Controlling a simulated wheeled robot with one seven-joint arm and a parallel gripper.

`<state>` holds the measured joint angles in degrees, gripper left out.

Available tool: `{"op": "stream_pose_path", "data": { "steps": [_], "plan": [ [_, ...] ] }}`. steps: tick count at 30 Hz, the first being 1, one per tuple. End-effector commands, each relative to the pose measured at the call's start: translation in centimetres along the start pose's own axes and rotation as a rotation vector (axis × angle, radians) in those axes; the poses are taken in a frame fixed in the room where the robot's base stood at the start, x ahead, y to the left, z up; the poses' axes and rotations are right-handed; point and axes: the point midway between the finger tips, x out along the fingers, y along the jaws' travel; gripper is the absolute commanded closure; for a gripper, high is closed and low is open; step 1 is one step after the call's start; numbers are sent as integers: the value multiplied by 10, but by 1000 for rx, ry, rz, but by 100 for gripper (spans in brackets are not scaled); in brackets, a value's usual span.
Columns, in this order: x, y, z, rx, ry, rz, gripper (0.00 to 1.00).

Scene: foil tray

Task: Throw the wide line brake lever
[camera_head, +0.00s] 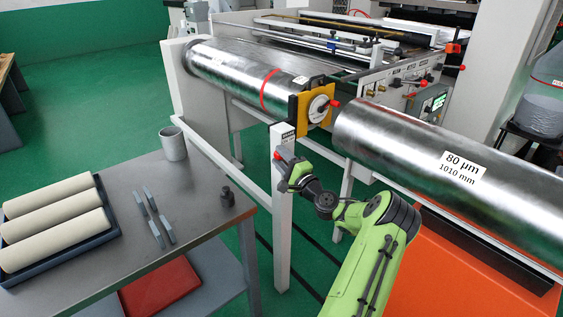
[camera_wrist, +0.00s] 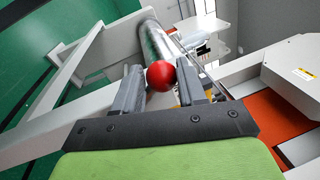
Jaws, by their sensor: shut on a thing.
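The brake lever shows as a red ball knob (camera_head: 277,155) at the white post (camera_head: 283,220) below the near end of the shiny roll. In the wrist view the red knob (camera_wrist: 161,76) sits between the two grey fingers. My gripper (camera_head: 284,160) is shut on this knob, reaching in from the lower right. The lever's shaft is hidden behind the knob and fingers. A small label on the post's top is too small to read.
A yellow chuck (camera_head: 296,110) with a second red knob (camera_head: 336,103) is above my gripper. A large roll (camera_head: 400,138) marked 80 µm, 1010 mm lies right of it. A grey table (camera_head: 105,180) with foam rolls, a cup (camera_head: 173,143) and tools stands left.

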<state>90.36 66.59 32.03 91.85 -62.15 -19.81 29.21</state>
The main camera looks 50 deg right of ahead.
Motion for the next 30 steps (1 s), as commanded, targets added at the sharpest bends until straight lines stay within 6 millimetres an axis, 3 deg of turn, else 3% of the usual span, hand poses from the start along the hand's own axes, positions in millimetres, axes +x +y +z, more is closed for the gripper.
{"op": "stream_pose_path", "data": {
  "steps": [15,16,20,30],
  "plan": [
    [-2,2,-5,-31,9,4,100],
    [-2,2,-5,-30,9,4,56],
    [-2,2,-4,-27,6,3,36],
    [-5,1,-2,-22,0,1,35]
  ]
}}
